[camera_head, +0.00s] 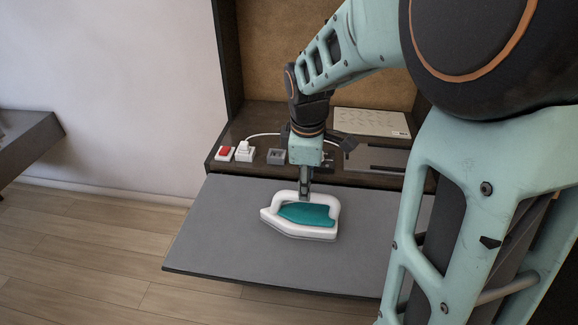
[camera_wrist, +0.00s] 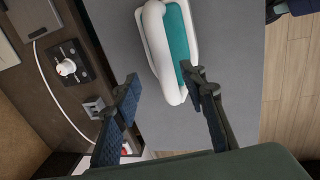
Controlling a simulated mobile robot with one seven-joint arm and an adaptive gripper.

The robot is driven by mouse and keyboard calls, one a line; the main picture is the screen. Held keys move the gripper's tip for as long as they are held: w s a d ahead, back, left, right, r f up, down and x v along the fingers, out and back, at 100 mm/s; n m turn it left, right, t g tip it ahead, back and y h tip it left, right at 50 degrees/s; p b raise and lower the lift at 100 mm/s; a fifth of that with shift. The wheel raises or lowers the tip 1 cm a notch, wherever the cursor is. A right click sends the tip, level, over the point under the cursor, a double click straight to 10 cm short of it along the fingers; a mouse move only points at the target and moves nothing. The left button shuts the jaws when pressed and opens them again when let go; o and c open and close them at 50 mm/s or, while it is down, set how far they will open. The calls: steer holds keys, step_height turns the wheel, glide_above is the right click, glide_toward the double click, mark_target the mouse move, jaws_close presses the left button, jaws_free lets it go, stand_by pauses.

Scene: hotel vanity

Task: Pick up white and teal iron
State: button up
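The white and teal iron (camera_head: 306,216) lies on the grey fold-down surface (camera_head: 240,245), its white rim and handle around a teal middle. My gripper (camera_head: 304,192) points down at the iron's far edge, close above or at the handle; contact cannot be told. In the wrist view the iron (camera_wrist: 178,40) shows at the top, partly cut off. My gripper (camera_wrist: 160,80) is open there, with one blue-padded finger left of the white handle and the other overlapping the teal part. A clear gap shows between the left finger and the handle.
Behind the surface is a dark shelf with a red switch (camera_head: 225,152), a white plug with a cord (camera_head: 244,150), a grey socket block (camera_head: 276,156) and a white panel (camera_head: 372,122). A dark ledge (camera_head: 28,140) is at far left. The surface's left and front are clear.

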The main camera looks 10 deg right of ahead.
glide_above(299, 208)
steer(key=s+d, duration=0.1)
steer(key=s, duration=0.2)
steer(key=shift+w+f, duration=0.2)
steer(key=shift+f, duration=2.9)
steer(key=shift+c, duration=0.6)
jaws_close()
steer(key=shift+w+r, duration=0.1)
steer(key=shift+r, duration=0.05)
